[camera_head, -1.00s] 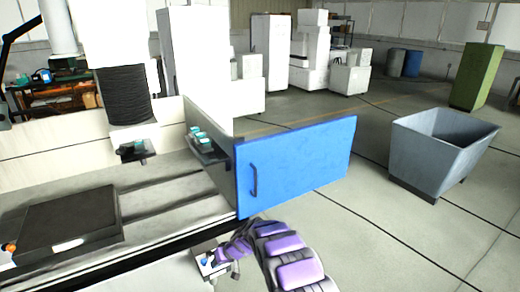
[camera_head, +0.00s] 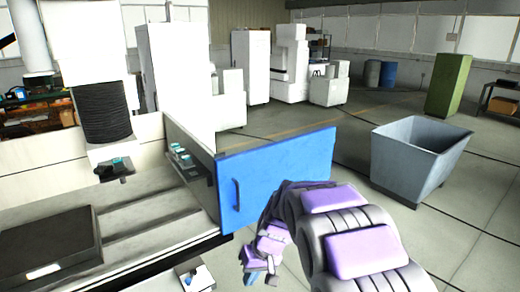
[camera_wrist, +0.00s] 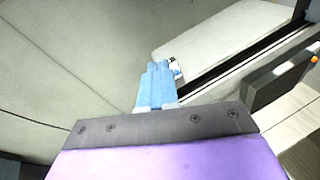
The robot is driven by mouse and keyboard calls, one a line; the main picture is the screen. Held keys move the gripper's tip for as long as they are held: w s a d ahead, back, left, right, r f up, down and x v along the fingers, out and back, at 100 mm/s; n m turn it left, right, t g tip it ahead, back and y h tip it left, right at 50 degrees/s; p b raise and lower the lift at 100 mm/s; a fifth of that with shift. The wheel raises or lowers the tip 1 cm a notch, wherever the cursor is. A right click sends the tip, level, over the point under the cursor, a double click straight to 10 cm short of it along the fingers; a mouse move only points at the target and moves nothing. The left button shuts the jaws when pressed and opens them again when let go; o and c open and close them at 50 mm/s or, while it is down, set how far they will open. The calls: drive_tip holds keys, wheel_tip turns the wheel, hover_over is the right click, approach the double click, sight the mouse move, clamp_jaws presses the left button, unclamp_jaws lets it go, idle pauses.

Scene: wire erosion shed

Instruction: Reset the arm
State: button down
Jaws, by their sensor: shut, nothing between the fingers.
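My arm is purple and dark grey and rises from the bottom right of the head view. My gripper (camera_head: 256,276) hangs low, in front of the blue door (camera_head: 275,178) and its dark handle. In the wrist view my gripper (camera_wrist: 155,68) shows as light blue fingers close together, pointing away over the grey floor. The fingers are shut with nothing between them. A small white box with a blue part (camera_head: 196,278) stands at the machine's front edge, to the left of my gripper and apart from it in the head view.
The machine bed (camera_head: 140,225) with a dark block (camera_head: 45,245) lies to the left. The blue door stands open, sticking out into the room. A grey bin (camera_head: 415,160) stands on the right. The floor between door and bin is mostly clear.

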drive_tip(key=s+d+r+m+h, duration=0.1)
drive_tip(key=s+d, duration=0.4)
drive_tip(key=s, duration=0.6)
drive_tip(key=s+d+r+m+g+h, duration=0.1)
drive_tip(key=s+d+r, duration=0.3)
drive_tip(key=s, duration=0.7)
drive_tip(key=s+d+r+m+h, duration=0.2)
drive_tip(key=s+d, duration=0.6)
drive_tip(key=s, duration=0.3)
drive_tip(key=shift+s+r+g, duration=0.3)
drive_tip(key=shift+s+g, duration=0.1)
drive_tip(key=shift+a, duration=0.2)
